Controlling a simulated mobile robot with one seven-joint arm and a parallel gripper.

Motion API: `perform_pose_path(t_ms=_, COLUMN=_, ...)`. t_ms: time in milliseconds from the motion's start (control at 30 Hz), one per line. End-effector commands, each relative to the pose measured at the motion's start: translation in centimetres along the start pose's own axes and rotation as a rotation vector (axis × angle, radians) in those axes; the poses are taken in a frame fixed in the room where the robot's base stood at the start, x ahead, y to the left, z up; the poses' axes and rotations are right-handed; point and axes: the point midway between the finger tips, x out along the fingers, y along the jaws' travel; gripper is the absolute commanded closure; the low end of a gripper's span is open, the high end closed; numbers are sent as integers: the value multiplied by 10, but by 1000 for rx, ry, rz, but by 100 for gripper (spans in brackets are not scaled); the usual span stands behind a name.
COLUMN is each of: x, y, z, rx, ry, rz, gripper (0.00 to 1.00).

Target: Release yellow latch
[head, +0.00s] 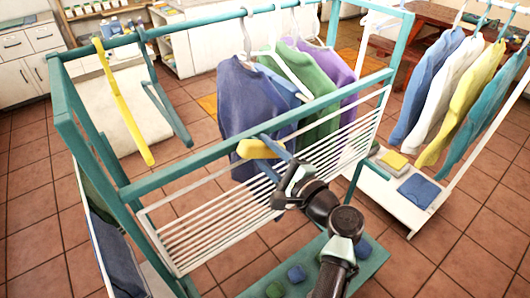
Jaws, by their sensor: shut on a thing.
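A short yellow piece, which looks like the yellow latch (252,149), sits at the front teal rail of the clothes rack in the head view. My gripper (270,146) reaches up to it from the lower right, with its two blue-grey fingers around its right end. The gripper is shut on the yellow latch. The fingers hide the latch's right end, and I cannot tell how it joins the rail. A longer yellow bar (124,108) hangs from the left part of the rack, next to a teal bar (162,98), apart from my gripper.
The teal rack frame (180,180) surrounds the gripper area, with a white slatted panel (215,222) below the rail. Several shirts (312,88) hang just behind. Another rack with shirts (450,95) stands right. Tiled floor (465,250) is open at lower right.

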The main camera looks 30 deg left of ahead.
Motion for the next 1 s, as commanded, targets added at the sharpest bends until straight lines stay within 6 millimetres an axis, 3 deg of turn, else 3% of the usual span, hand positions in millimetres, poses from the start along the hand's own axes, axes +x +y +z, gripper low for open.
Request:
perform_pose_path(t_ms=600, x=0, y=5, z=-3, rx=-402, ry=-1, rz=0, gripper=100)
perform_pose_path(t_ms=1000, x=0, y=2, z=-1, rx=-536, ry=1, rz=1, gripper=100)
